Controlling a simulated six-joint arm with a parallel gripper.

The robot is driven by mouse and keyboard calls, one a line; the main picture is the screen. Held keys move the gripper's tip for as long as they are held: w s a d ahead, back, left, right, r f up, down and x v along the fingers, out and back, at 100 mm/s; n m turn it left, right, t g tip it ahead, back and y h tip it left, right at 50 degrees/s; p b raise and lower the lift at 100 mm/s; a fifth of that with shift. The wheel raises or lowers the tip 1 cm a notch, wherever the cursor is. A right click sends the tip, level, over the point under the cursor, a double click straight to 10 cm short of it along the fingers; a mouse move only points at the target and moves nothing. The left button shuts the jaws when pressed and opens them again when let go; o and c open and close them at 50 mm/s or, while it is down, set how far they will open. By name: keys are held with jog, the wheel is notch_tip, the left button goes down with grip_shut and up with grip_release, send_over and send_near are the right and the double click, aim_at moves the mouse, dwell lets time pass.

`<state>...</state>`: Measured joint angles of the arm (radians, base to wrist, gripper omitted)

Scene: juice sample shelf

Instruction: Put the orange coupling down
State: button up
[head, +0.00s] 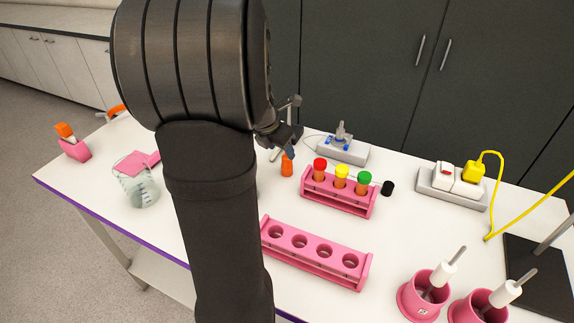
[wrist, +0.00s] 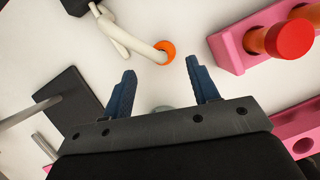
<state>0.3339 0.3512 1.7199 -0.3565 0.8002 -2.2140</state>
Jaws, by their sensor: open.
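The orange coupling (head: 287,166) is a small orange cylinder standing on the white bench (head: 215,240), just left of the pink rack with capped tubes. In the wrist view the coupling (wrist: 166,47) shows from above as an orange ring, with the end of a pale curved tube (wrist: 128,36) at it. I cannot tell whether the tube end is inside the ring. My gripper (head: 290,150) is above the coupling. In the wrist view my gripper (wrist: 162,68) has its two blue fingers apart, with nothing between them; the coupling lies just beyond the fingertips.
The pink rack (head: 338,200) holds red-, yellow- and green-capped tubes, close on the right. A black cap (head: 387,188) lies beside it. An empty-holed pink rack (head: 315,262) stands in front. A grey device (head: 337,150) stands behind. A beaker (head: 141,190) is at left.

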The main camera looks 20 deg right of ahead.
aim_at(286, 157)
jog(key=x, duration=0.8)
jog(key=shift+s+d, duration=0.1)
jog(key=shift+d, duration=0.2)
jog(key=c, duration=1.1)
jog(key=r, duration=0.9)
jog(key=shift+s+d+r, duration=0.1)
jog(key=shift+d+r, duration=0.15)
jog(key=s+d+m+g, duration=0.2)
jog(key=s+d+m, duration=0.2)
jog(key=d+m, duration=0.3)
jog(key=s+d+m+g, duration=0.3)
jog(key=s+d+m, duration=0.25)
jog(key=d, duration=0.25)
jog(key=shift+m, duration=0.45)
notch_tip(286, 157, down, 5)
jog(key=shift+w+f, duration=0.1)
jog(key=shift+f, duration=2.05)
